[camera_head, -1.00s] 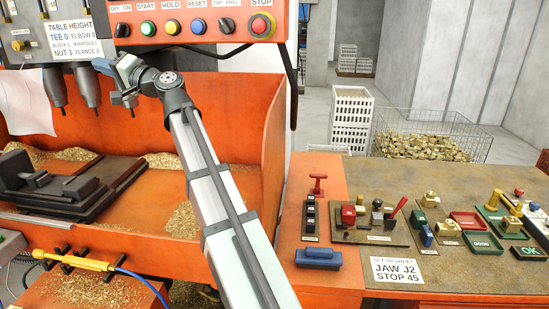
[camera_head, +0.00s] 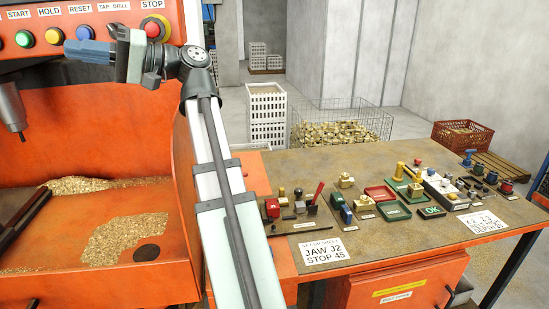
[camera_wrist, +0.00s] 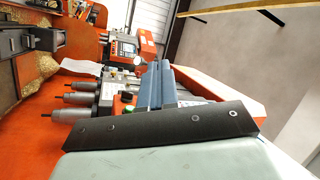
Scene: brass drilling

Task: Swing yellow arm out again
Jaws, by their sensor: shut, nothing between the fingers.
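No yellow arm can be made out clearly in either current view. A yellow post (camera_head: 398,171) stands on a green base among the fixtures on the bench, and I cannot tell whether it belongs to the arm. My gripper (camera_head: 75,50) is in front of the orange control panel, its blue fingers pointing left, far from the bench fixtures. In the wrist view the blue fingers (camera_wrist: 160,85) lie together, shut and empty, with the machine's spindles beyond them.
The orange panel with buttons (camera_head: 53,36) is close behind my gripper. The orange chip tray (camera_head: 60,240) holds brass swarf.

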